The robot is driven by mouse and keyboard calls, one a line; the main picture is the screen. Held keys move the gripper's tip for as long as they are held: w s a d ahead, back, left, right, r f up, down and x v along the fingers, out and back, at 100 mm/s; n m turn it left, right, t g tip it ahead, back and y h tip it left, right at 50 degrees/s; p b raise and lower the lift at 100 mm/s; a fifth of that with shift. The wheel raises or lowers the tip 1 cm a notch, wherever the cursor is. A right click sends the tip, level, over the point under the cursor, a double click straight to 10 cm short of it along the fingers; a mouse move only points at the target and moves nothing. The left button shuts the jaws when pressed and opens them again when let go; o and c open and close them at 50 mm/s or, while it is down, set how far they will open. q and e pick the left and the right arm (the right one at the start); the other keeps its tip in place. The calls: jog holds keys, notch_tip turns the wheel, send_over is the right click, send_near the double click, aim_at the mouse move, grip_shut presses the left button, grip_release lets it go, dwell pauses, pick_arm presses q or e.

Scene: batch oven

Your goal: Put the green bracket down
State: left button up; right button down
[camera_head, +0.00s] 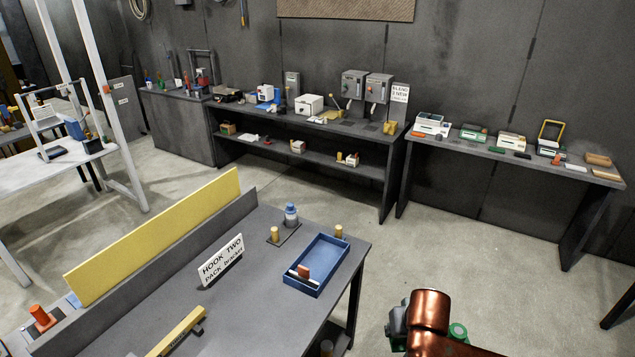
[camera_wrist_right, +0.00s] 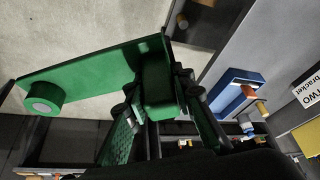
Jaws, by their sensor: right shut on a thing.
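The green bracket (camera_wrist_right: 95,75) is in my right gripper (camera_wrist_right: 157,88), large in the right wrist view. It is a flat green plate with a round boss, pale in the middle, at its left end and a block between my fingers. My right gripper is shut on that block. In the head view my copper arm hides most of the bracket; a small green round part (camera_head: 458,332) shows beside it, off the right end of the near table and over the floor. My left gripper is in neither view.
Benches with equipment line the back wall. Floor lies between.

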notch_tip(320, 180, down, 9)
jog(key=b, duration=0.7)
jog(key=shift+w+r, duration=0.1)
jog(key=shift+r, duration=0.1)
